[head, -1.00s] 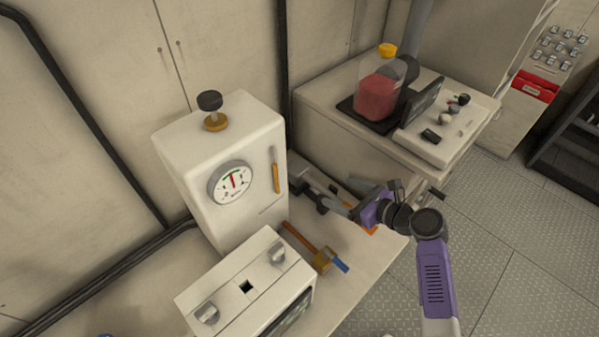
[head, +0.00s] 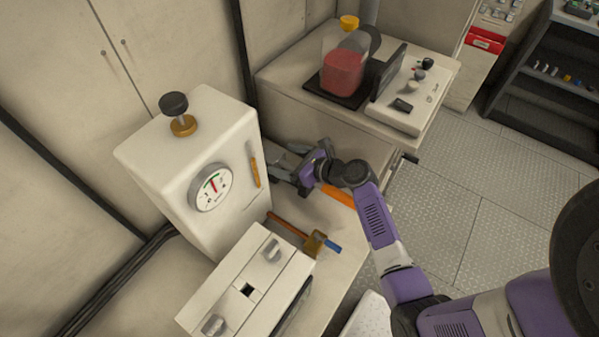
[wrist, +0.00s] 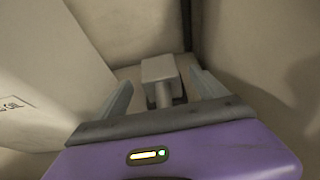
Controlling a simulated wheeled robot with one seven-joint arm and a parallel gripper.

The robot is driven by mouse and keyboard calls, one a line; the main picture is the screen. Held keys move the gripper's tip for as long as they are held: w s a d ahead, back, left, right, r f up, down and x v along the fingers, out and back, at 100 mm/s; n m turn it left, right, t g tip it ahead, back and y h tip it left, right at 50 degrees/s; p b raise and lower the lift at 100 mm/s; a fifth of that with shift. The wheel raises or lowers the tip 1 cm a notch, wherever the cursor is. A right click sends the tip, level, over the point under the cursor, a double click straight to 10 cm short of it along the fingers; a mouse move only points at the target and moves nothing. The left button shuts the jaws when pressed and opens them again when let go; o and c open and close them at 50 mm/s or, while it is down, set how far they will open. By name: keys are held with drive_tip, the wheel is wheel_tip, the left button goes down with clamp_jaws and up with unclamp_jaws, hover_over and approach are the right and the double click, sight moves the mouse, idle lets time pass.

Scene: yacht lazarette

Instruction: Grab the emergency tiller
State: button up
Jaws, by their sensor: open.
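In the wrist view a grey metal block on a short round bar (wrist: 160,72) lies between my fingers, a little beyond the tips; it looks like the emergency tiller, though I cannot be sure. In the head view, grey metal (head: 280,165) shows on the bench beside my gripper, partly hidden by it. My gripper (wrist: 163,88) is open, and no hold on the block shows. In the head view my gripper (head: 296,172) reaches low over the bench, between the white gauge cabinet and the raised counter.
The white gauge cabinet (head: 170,150) stands close left of my gripper. A brass-headed mallet (head: 314,243) and a flat orange piece (head: 338,195) lie on the bench. A raised counter (head: 290,105) with a red-filled jar (head: 342,75) stands behind. Floor at right is clear.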

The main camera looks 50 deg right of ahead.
drive_tip(key=shift+w+f, duration=0.1)
drive_tip(key=shift+w, duration=0.05)
clamp_jaws()
idle(0.4)
